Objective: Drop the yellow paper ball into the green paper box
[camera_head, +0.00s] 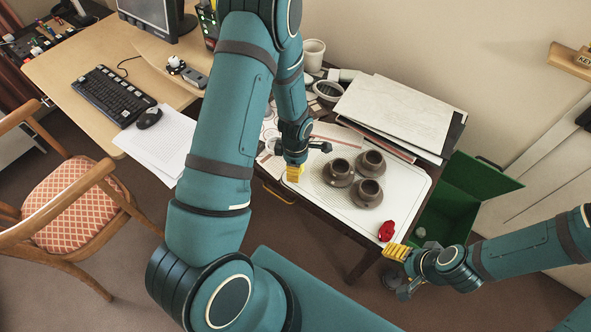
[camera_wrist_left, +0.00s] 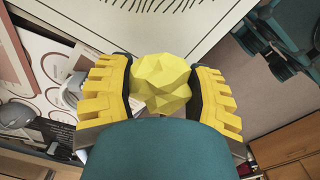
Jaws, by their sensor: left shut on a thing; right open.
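The yellow paper ball (camera_wrist_left: 165,82), crumpled and faceted, is between the yellow fingers of my left gripper (camera_wrist_left: 160,95) in the left wrist view. The left gripper is shut on it. In the head view the left gripper (camera_head: 293,172) is over the left part of the white tray, and I cannot tell the ball apart from the yellow fingers there. The green paper box (camera_head: 450,208) stands on the floor right of the desk, open at the top. My right gripper (camera_head: 398,268) is open and empty near the box's front, partly covering the view of it.
The white tray (camera_head: 322,190) carries several brown cups on saucers (camera_head: 369,163) and a red object (camera_head: 386,231). Stacked papers and boards (camera_head: 395,108) lie behind it. A chair (camera_head: 70,208) stands at the left. A wall is behind the box.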

